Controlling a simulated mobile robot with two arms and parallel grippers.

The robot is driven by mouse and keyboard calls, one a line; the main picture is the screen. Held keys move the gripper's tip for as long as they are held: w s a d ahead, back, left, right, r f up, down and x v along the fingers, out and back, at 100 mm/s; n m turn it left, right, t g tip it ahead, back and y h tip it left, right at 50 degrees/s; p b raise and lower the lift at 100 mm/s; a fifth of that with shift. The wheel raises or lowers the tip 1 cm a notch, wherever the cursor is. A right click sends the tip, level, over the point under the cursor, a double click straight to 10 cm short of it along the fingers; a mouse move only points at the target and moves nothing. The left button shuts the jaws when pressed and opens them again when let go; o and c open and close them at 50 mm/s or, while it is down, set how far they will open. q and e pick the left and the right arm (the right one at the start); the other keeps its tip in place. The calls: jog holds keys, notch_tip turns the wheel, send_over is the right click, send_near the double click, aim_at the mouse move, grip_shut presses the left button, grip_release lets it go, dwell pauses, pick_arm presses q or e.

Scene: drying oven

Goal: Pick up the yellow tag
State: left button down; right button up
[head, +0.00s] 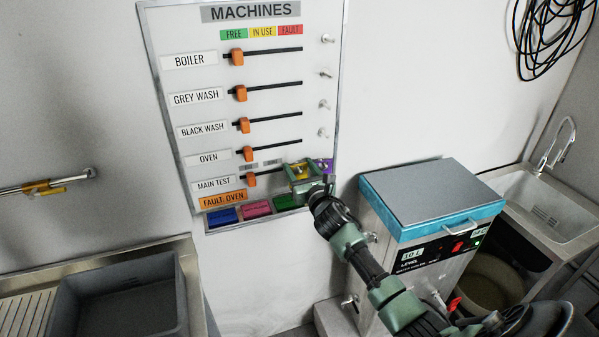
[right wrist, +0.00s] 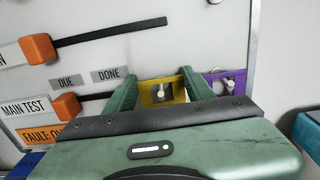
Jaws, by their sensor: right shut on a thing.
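The yellow tag (right wrist: 148,99) is an open frame shape at the board's lower right. A pale peg shows inside its opening in the right wrist view. My right gripper (right wrist: 163,88) has its two green fingers on either side of the tag and is shut on it. In the head view my right gripper (head: 299,168) is at the lower right of the board, with a bit of the yellow tag (head: 300,170) showing between the fingers. I cannot tell whether the tag still rests on the peg. My left gripper is not in view.
A purple tag (right wrist: 238,84) hangs on a peg close to the right finger. The machines board (head: 270,110) has orange sliders and several bare pegs above. A tray with blue, pink and green blocks (head: 257,208) sits below. A blue-rimmed boiler (head: 440,190) stands right.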

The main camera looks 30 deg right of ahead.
jog(key=shift+r, duration=0.45)
jog(key=b+v, duration=0.3)
jog(key=v, duration=1.5)
jog(key=shift+d, duration=0.1)
